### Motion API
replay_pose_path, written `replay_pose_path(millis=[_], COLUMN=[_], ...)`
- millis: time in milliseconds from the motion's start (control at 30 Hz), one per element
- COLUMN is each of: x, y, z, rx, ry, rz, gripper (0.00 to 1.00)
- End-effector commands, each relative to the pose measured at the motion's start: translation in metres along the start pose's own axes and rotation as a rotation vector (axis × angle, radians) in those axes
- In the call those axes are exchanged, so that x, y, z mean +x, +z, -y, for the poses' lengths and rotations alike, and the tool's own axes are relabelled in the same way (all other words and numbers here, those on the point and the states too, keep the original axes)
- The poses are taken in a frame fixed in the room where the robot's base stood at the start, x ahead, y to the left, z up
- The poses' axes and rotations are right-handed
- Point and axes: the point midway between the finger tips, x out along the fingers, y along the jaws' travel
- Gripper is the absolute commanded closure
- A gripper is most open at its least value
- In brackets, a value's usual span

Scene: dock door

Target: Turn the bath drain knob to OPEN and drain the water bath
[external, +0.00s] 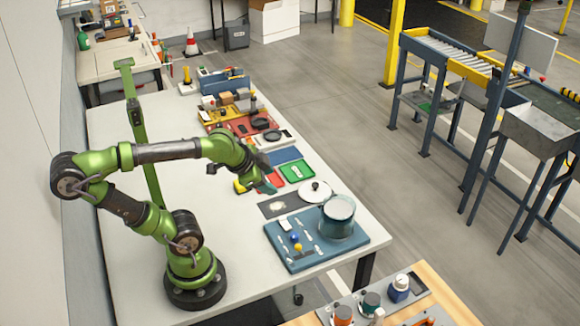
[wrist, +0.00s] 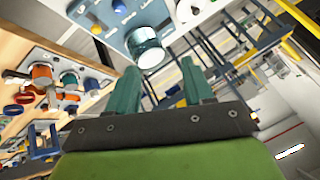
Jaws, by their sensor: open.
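The water bath (external: 338,220), a dark teal round vessel with a pale top, stands on a blue base panel (external: 290,262) at the table's near right corner. A blue knob (external: 294,237) and a yellow knob (external: 298,248) sit on the panel left of the vessel, with small white markings too small to read. I cannot tell which is the drain knob. My gripper (external: 268,186) is open and empty above the table, left of and behind the panel. In the wrist view the bath (wrist: 148,48) shows beyond the spread teal fingers (wrist: 157,72).
A white round lid (external: 315,191) on a dark mat lies behind the bath. A green tray (external: 297,171) and red and yellow trays sit farther back. A wooden bench (external: 440,292) with valves stands at the front.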

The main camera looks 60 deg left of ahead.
Motion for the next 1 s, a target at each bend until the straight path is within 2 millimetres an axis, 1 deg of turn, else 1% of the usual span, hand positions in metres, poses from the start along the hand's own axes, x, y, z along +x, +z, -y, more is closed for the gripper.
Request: replay_pose_path(millis=[333, 433, 533, 633, 667, 767, 800, 867, 1000], x=[0.000, 0.001, 0.009, 0.022, 0.027, 0.043, 0.049, 0.057, 0.073], y=[0.000, 0.000, 0.001, -0.005, -0.007, -0.015, -0.018, -0.021, -0.029], z=[0.000, -0.001, -0.003, -0.005, -0.005, -0.008, -0.008, -0.009, -0.012], rx=[0.000, 0.002, 0.009, -0.021, -0.060, -0.296, -0.406, -0.572, -0.966], ry=[0.000, 0.003, 0.022, 0.063, 0.078, 0.117, 0.120, 0.116, 0.058], rz=[0.000, 0.004, 0.036, 0.093, 0.120, 0.237, 0.284, 0.354, 0.511], gripper=[0.48, 0.46, 0.46, 0.46, 0.46, 0.46, 0.46, 0.46, 0.46])
